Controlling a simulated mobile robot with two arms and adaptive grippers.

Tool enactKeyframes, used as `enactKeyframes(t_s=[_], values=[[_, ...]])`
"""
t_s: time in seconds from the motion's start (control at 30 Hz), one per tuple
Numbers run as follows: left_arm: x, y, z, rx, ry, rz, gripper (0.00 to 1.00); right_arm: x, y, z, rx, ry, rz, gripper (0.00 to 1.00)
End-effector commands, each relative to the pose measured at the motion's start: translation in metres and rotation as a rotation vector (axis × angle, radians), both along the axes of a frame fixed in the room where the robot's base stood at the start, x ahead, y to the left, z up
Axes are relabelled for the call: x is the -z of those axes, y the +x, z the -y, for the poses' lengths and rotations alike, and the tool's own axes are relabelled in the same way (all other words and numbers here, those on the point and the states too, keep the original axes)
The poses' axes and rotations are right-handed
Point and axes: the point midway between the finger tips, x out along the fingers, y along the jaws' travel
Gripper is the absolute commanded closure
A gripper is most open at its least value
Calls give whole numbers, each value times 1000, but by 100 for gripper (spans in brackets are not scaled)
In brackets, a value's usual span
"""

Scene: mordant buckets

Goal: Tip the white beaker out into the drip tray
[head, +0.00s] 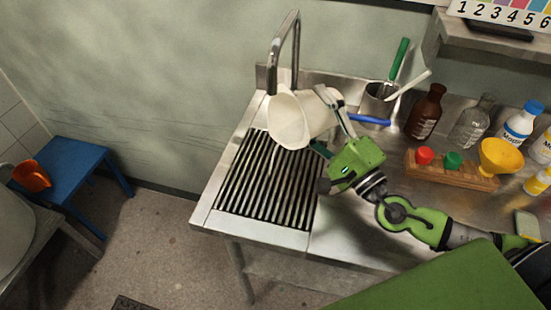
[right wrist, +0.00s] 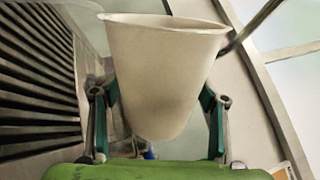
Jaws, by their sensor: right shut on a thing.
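The white beaker (head: 312,107) is in my right gripper (head: 329,124), tilted well over on its side, with its wide mouth facing left and toward the camera. It is held above the back right part of the drip tray (head: 222,190), a dark slatted grid set in the steel counter. A thin pale line shows below the mouth; I cannot tell whether it is liquid. In the right wrist view the beaker (right wrist: 160,75) sits between the two green-backed fingers of my right gripper (right wrist: 160,112). What is inside it is not clear. My left gripper is not in view.
A tall metal tap (head: 296,50) rises behind the beaker. A steel pot with tools (head: 378,103), a brown bottle (head: 425,115), a clear bottle (head: 470,122) and a wooden rack (head: 455,172) with a yellow funnel (head: 500,157) stand to the right. A blue stool (head: 78,165) stands left.

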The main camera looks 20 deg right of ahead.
Motion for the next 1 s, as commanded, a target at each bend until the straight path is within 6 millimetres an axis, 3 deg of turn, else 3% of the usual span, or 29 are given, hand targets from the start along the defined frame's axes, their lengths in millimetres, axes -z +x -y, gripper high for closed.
enactKeyframes(t_s=[1.0], values=[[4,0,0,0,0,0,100,5,-2,-5,0,-65,19,76]])
